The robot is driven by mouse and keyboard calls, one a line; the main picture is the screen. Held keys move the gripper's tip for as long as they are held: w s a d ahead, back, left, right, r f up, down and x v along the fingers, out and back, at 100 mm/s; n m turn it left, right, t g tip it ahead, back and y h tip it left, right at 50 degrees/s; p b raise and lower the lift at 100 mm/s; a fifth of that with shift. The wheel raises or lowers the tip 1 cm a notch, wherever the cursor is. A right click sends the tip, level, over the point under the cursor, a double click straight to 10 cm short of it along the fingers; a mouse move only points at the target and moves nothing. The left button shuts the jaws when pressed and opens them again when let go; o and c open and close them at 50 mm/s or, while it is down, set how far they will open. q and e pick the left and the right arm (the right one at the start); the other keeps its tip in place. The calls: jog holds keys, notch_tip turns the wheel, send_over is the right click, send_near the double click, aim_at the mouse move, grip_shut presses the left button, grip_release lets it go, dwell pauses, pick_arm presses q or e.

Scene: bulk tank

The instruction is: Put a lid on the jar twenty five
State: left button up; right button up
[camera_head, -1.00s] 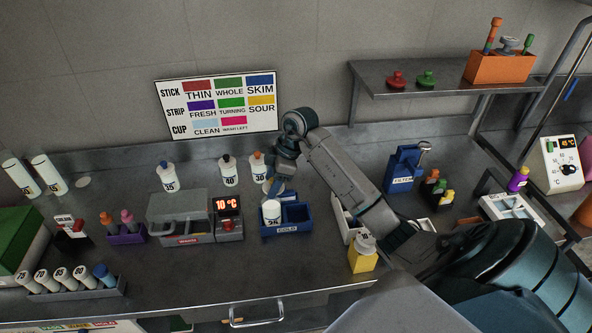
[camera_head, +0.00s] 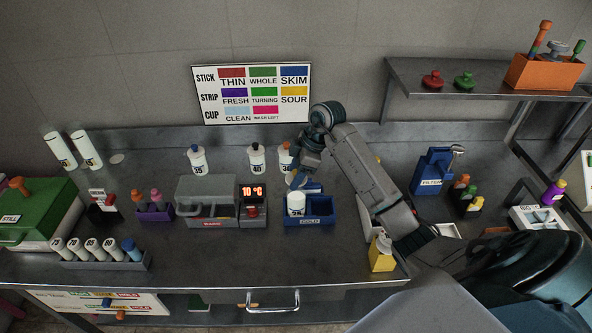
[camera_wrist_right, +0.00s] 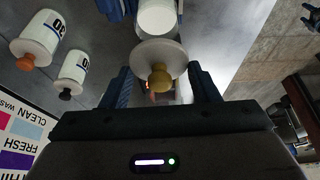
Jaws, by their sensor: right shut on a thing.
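Jar twenty five (camera_head: 296,205) is a white jar standing upright in the left part of the blue tray marked COLD (camera_head: 318,221). Its white body also shows at the top of the right wrist view (camera_wrist_right: 158,17). My right gripper (camera_head: 298,180) is just above and behind the jar. It is shut on a round pale lid with a mustard knob (camera_wrist_right: 160,75), between its fingers in the right wrist view. The lid is close to the jar top; I cannot tell whether they touch. My left gripper is not in view.
White jars marked 35 (camera_head: 198,162), 40 (camera_head: 257,160) and 30 (camera_head: 286,158) stand behind, with knobbed lids. A grey case (camera_head: 207,197) and a red-lit temperature display (camera_head: 252,192) are left of the tray.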

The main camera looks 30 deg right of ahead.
jog(key=shift+f+b, duration=1.2)
jog(key=shift+f, duration=1.6)
jog(key=o, duration=1)
jog(key=shift+o, duration=0.2)
jog(key=b+v, duration=0.3)
jog(key=v, duration=0.7)
jog(key=shift+r, duration=0.4)
